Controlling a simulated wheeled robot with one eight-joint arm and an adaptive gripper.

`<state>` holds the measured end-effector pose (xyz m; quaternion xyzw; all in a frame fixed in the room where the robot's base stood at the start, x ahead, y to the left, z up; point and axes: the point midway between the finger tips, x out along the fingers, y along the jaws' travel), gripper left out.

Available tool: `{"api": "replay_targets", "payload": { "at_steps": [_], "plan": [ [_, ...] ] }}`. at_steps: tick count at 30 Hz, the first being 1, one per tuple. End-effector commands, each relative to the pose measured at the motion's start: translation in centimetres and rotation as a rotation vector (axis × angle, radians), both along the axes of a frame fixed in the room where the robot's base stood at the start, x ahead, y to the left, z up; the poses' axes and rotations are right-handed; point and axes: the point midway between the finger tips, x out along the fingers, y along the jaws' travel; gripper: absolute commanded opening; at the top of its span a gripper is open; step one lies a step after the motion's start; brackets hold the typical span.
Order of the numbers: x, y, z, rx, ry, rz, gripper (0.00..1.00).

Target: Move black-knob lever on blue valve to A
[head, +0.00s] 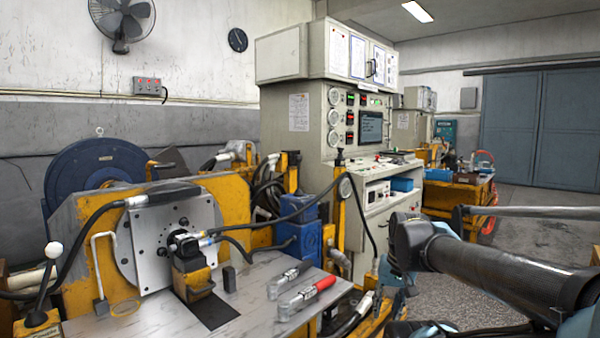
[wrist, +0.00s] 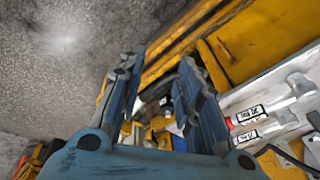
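The blue valve (head: 308,238) stands in the head view just right of the yellow machine frame, at the far edge of the work table. A lever with a black knob (head: 339,153) rises close to its right side. I cannot tell clearly where the lever joins the valve, and no letter A is readable. My gripper (wrist: 158,63) is open and empty in the wrist view, its two blue fingers apart. In the head view it is partly hidden by my arm, low and right of the valve, apart from the lever. Small yellow and blue parts show between the fingers.
A white-knob lever (head: 53,250) stands at far left. Black hoses cross near the valve. A control cabinet (head: 340,120) stands behind. Speckled floor (head: 450,270) is open at right.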

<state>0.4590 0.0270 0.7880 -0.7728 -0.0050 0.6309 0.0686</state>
Motion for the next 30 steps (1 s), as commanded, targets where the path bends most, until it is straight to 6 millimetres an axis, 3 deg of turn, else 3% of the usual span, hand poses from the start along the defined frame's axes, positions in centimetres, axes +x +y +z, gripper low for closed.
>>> {"api": "replay_targets", "payload": {
  "at_steps": [15, 30],
  "plan": [
    [15.6, 8.9, 11.7, 0.544, 0.080, -0.462, 0.32],
    [33.4, 14.1, 20.9, 1.065, 0.347, -0.876, 0.32]
  ]
}}
